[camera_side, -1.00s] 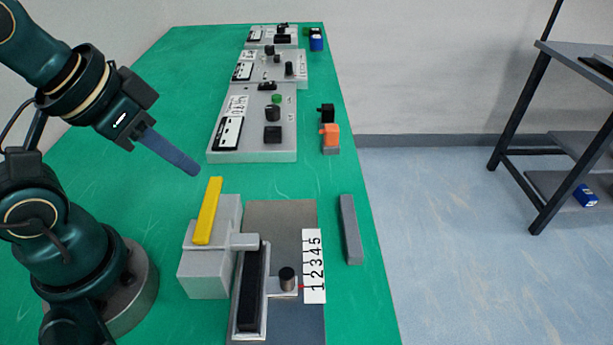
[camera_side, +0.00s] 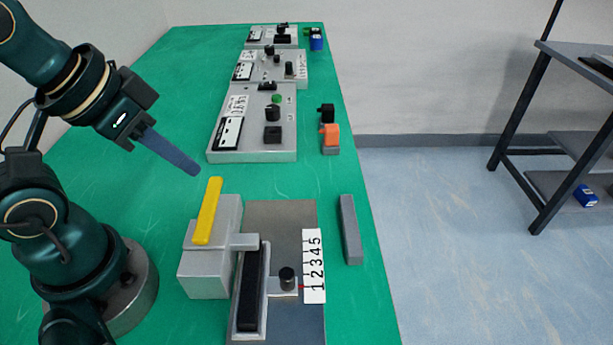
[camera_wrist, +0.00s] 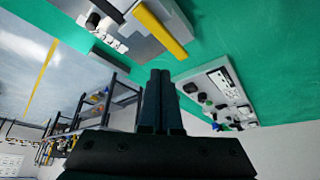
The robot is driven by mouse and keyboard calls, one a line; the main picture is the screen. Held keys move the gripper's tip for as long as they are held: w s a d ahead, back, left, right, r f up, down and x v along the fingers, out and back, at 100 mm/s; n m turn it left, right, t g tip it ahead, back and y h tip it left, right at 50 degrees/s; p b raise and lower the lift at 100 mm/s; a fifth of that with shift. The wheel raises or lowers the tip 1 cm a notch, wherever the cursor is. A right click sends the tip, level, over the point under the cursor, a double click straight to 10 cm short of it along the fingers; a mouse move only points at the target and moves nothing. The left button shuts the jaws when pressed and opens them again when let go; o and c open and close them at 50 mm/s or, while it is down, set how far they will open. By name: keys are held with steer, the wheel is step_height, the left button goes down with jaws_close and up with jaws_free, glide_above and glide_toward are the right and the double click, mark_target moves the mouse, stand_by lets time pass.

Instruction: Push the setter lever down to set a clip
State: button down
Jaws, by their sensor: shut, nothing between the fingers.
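The yellow setter lever (camera_side: 208,211) stands on a grey setter block (camera_side: 207,273) at the near middle of the green table, its far end raised and tilted up. The lever also shows at the top of the wrist view (camera_wrist: 162,30). My gripper (camera_side: 197,173) is shut and empty, in the air to the left of the lever's raised end and apart from it. Its closed fingers show in the wrist view (camera_wrist: 160,78). Beside the block is a small conveyor with a black belt (camera_side: 250,290). I cannot make out a clip.
Right of the belt are a black knob (camera_side: 287,277) and a number scale 1 to 5 (camera_side: 313,266). A grey bar (camera_side: 350,229) lies further right. A control box (camera_side: 253,140) and an orange block (camera_side: 329,134) stand farther back.

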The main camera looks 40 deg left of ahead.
mark_target(209, 207)
steer(key=s+d+r+n+g+h, duration=0.1)
steer(key=n+g+h, duration=0.15)
steer(key=n, duration=0.55)
steer(key=s+d+n+g+h, duration=0.15)
steer(key=n+g, duration=0.25)
steer(key=n, duration=0.4)
steer(key=w+a+r+n+h, duration=0.2)
steer(key=w+a+n+h, duration=0.2)
steer(key=n, duration=0.6)
steer(key=shift+h, duration=0.6)
steer(key=shift+a+t, duration=0.1)
steer(key=shift+t, duration=0.15)
steer(key=shift+f, duration=4.45)
